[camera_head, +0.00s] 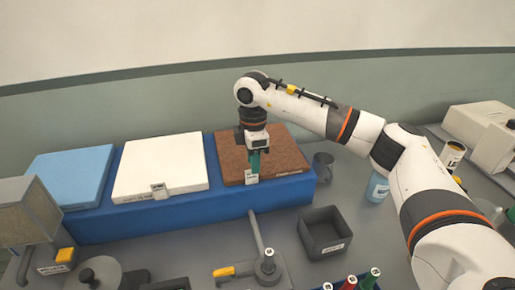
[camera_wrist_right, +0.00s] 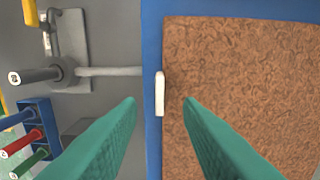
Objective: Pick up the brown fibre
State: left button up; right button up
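The brown fibre (camera_head: 285,150) is a flat, square, speckled brown slab at the right end of a long blue stand. A small white label stands at its front edge. My right gripper (camera_head: 254,164) hangs over the front left part of the slab, pointing down. In the right wrist view, the brown fibre (camera_wrist_right: 245,90) fills the right side. The green fingers of my right gripper (camera_wrist_right: 160,102) are spread apart with nothing between them, above the slab's edge and the white label (camera_wrist_right: 159,93). My left gripper is not in view.
A white slab (camera_head: 165,165) and a light blue slab (camera_head: 75,175) lie on the same blue stand (camera_head: 200,218). A grey mug (camera_head: 323,166) is just right of the stand. A dark open box (camera_head: 324,232) and a lever device (camera_head: 265,265) stand in front.

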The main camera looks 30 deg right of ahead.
jog(key=shift+f+p, duration=0.4)
jog(key=shift+f, duration=1.4)
grip_shut()
jog(key=shift+r, duration=0.15)
